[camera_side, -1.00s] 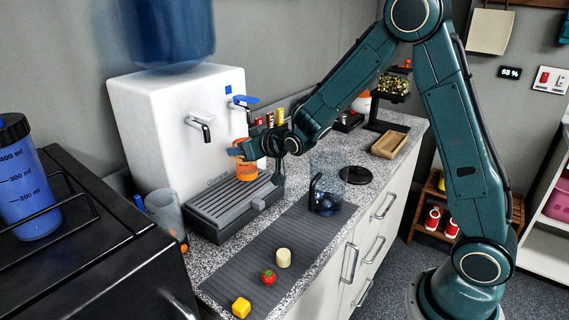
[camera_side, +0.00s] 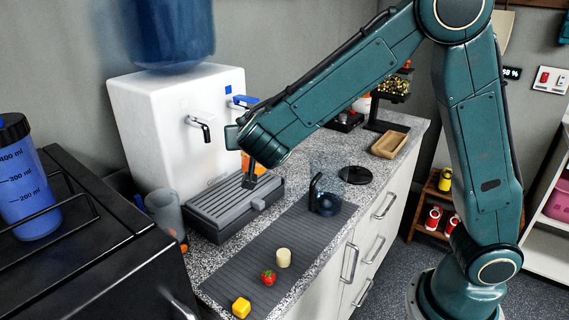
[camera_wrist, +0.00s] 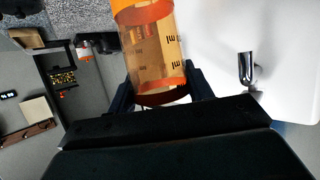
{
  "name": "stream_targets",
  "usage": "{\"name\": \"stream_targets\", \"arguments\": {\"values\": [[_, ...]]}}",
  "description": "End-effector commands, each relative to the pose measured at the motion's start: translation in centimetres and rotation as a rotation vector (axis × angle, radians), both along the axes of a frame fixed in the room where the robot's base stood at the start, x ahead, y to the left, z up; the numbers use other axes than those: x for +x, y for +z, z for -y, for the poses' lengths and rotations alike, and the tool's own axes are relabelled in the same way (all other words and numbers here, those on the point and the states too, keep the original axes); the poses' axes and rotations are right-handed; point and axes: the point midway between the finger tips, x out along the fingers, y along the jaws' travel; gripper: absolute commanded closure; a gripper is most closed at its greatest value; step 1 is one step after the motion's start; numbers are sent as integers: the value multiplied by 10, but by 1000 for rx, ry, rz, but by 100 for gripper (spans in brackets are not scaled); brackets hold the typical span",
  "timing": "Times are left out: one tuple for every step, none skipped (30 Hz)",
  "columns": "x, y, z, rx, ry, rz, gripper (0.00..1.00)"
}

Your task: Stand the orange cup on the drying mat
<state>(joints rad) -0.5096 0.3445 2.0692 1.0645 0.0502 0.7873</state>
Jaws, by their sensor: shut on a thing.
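The orange cup (camera_side: 246,160) is a see-through orange tumbler with dark measuring marks. In the side view, my wrist hides most of it, in front of the white water dispenser and above its grey drip tray. My gripper (camera_wrist: 160,88) is shut on the cup, with one dark finger on each side of it in the wrist view. I cannot tell whether the cup is exactly upright. The drying mat (camera_side: 252,247) is a dark ribbed strip along the counter's front, to the right of and nearer than the drip tray.
The dispenser (camera_side: 170,130), drip tray (camera_side: 228,204) and a grey cup (camera_side: 165,212) border the mat's left.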

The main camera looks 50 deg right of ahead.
Motion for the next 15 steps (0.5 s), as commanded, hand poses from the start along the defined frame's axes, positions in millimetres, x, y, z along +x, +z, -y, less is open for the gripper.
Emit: {"name": "stream_targets", "arguments": {"values": [[-13, -7, -4, 0, -42, -8, 74], [-21, -11, -5, 1, -73, -11, 74], [-32, -18, -5, 2, -113, -13, 74], [-39, -23, -4, 3, -142, -15, 74], [-47, -28, -3, 3, -168, -15, 74], [-56, -34, -2, 3, -203, -14, 74], [-64, -39, -1, 2, -227, -15, 74], [-70, -44, 0, 3, -250, -14, 74], [-79, -49, 2, 1, -279, -11, 74], [-85, -53, 3, 2, -300, -11, 74], [-91, -56, 4, -1, -318, -9, 74], [-98, -60, 6, -1, -342, -7, 74], [-103, -63, 7, -3, -357, -4, 74], [-107, -65, 9, -5, -372, -3, 74], [-112, -68, 10, -5, -388, 1, 74]]}}
